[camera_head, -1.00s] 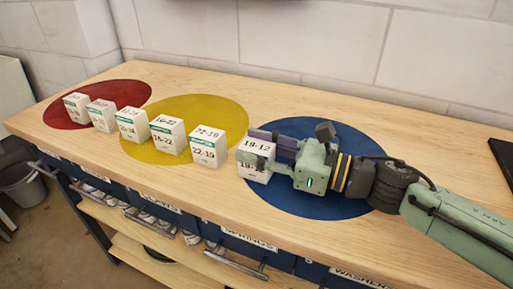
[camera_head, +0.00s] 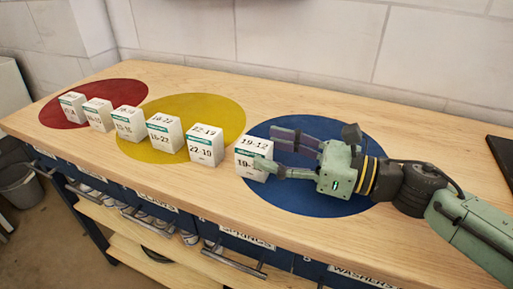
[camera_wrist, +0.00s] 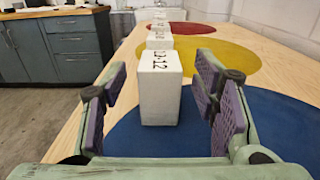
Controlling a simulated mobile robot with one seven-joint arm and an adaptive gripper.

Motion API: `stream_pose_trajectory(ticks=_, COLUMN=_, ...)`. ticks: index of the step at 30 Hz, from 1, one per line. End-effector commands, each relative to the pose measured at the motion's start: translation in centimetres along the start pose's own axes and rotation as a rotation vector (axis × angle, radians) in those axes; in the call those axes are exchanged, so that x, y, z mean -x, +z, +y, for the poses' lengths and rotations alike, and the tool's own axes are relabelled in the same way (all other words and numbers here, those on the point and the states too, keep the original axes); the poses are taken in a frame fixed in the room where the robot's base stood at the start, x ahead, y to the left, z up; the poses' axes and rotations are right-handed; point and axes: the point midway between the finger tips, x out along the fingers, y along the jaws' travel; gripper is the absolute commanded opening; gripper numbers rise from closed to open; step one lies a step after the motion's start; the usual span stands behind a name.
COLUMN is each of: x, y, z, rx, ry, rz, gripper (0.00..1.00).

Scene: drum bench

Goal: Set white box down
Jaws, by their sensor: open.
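The white box (camera_head: 252,156) marked 19-12 stands upright at the left edge of the blue circle (camera_head: 310,202) on the wooden bench. It also shows in the wrist view (camera_wrist: 160,92), upright between and beyond my fingers. My gripper (camera_head: 277,153) is open, just to the right of the box, its fingers pointing left along the bench. In the wrist view, gaps show between the box and both purple finger pads (camera_wrist: 160,112). The near finger partly covers the box's lower right in the head view.
Several similar white boxes stand in a row to the left, including 22-19 (camera_head: 205,146) and 16-22 (camera_head: 165,133), on or near the yellow circle (camera_head: 222,112) and red circle (camera_head: 120,75). A wall runs behind the bench. Drawers lie below the front edge.

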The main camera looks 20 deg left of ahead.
Motion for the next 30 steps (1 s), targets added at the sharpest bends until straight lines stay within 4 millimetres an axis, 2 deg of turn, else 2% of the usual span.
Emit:
stream_pose_trajectory(ticks=1, x=1.4, y=-0.2, z=-0.2, rx=0.002, ry=-0.007, rz=-0.003, gripper=0.55)
stream_pose_trajectory(ticks=6, x=4.8, y=-0.2, z=-0.1, rx=0.002, ry=-0.005, rz=-0.001, gripper=0.55)
stream_pose_trajectory(ticks=12, x=7.2, y=-0.1, z=0.0, rx=0.001, ry=-0.001, rz=0.0, gripper=0.55)
stream_pose_trajectory(ticks=17, x=7.8, y=-0.1, z=0.0, rx=0.0, ry=0.0, rz=0.001, gripper=0.55)
stream_pose_trajectory(ticks=30, x=7.7, y=0.0, z=0.0, rx=0.0, ry=0.001, rz=0.002, gripper=0.55)
